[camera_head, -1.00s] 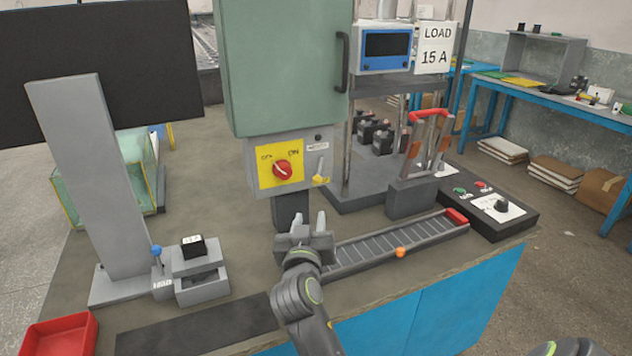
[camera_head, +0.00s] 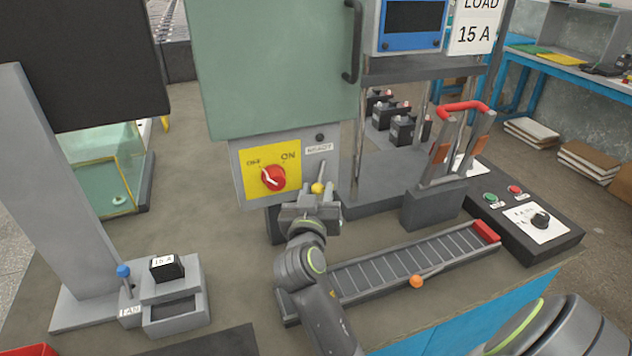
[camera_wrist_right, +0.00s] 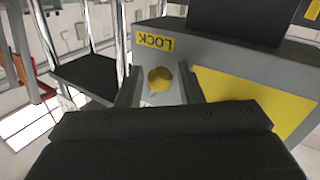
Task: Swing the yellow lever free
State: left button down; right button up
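The yellow lever has a grey stem and a round yellow knob (camera_head: 318,188). It is on the lower right of the switch box front, below the green cabinet. In the right wrist view the yellow knob (camera_wrist_right: 160,79) shows between the two fingers of my right gripper, under a yellow LOCK label (camera_wrist_right: 153,41). Gaps show on both sides of the knob. My right gripper (camera_head: 314,200) is open, just in front of the knob; the head view does not show contact clearly. My left gripper is not in view.
A red rotary switch (camera_head: 273,178) sits left of the lever on a yellow plate. The green cabinet (camera_head: 270,65) rises above. A roller track (camera_head: 400,270) with an orange knob lies right of my forearm. A red-handled fixture (camera_head: 462,107) stands further right.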

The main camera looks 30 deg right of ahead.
jog(key=shift+s+a+r, duration=0.15)
jog(key=shift+r, duration=0.05)
jog(key=shift+c, duration=0.4)
jog(key=c, duration=0.6)
jog(key=shift+s+d+f+n+b, duration=0.1)
jog(key=shift+d+f+n+b, duration=0.15)
jog(key=shift+n+b, duration=0.2)
jog(key=shift+s+d+f+n+t+h+b, duration=0.15)
jog(key=shift+d+n+t+b, duration=0.1)
jog(key=shift+n+t+b, duration=0.3)
jog(key=shift+w+d+f+n+t+h+b, duration=0.15)
jog(key=shift+d+n+t+b, duration=0.15)
jog(key=shift+n, duration=0.3)
jog(key=shift+s+d+n+t+b, duration=0.2)
jog(key=shift+d+n+t+b, duration=0.25)
jog(key=shift+n, duration=0.35)
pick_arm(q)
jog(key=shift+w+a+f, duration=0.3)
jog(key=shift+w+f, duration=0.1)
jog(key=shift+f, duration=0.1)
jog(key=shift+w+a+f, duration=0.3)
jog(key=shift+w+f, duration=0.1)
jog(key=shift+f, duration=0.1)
pick_arm(e)
jog(key=shift+r+n, duration=0.1)
jog(key=shift+n, duration=0.4)
